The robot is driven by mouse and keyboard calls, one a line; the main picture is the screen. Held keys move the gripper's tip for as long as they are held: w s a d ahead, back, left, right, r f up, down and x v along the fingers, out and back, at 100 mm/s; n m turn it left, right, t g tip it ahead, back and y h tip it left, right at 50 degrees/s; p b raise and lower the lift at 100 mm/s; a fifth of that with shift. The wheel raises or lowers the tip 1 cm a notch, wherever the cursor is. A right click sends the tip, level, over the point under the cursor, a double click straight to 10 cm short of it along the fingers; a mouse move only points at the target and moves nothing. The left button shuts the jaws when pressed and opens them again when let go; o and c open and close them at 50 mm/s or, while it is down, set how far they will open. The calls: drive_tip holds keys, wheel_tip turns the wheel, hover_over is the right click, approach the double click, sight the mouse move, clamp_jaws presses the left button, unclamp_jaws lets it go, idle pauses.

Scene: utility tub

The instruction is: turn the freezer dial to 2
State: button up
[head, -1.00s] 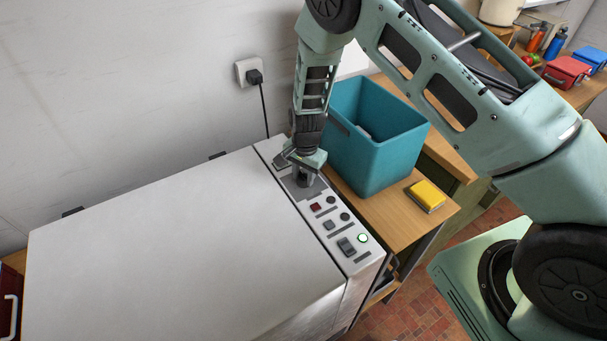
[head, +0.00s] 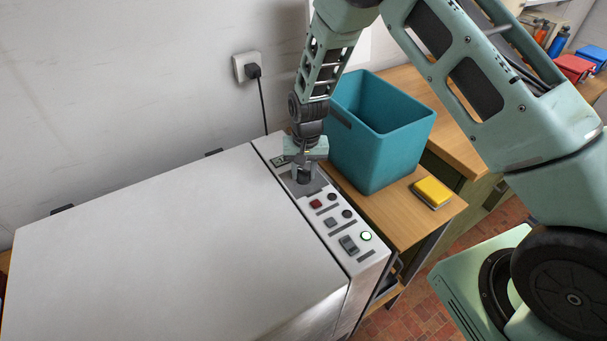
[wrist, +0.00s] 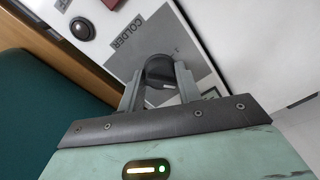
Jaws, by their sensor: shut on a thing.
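The freezer (head: 170,250) is a long white chest with a control strip (head: 325,222) along its right end. The freezer dial (wrist: 160,70) is a dark round knob on a grey panel, next to a label reading COLDER (wrist: 127,33) in the wrist view. My gripper (head: 304,175) points down at the far part of the strip and is shut on the dial, with one finger on each side in the wrist view (wrist: 158,85). The dial's numbers and pointer setting cannot be read. In the head view the gripper mostly hides the dial.
A teal tub (head: 375,150) stands close to the right of my gripper on a wooden counter, with a yellow sponge (head: 432,192) in front. A plugged socket (head: 246,67) is on the wall.

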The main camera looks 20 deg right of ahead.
drive_tip(key=shift+d+n+b, duration=0.1)
drive_tip(key=shift+n+b, duration=0.35)
drive_tip(key=shift+n, duration=0.65)
drive_tip(key=o, duration=1)
drive_tip(key=shift+c, duration=0.2)
wheel_tip(320, 180, up, 17)
drive_tip(key=b, duration=0.3)
drive_tip(key=shift+d+r, duration=0.2)
drive_tip(key=shift+d, duration=0.2)
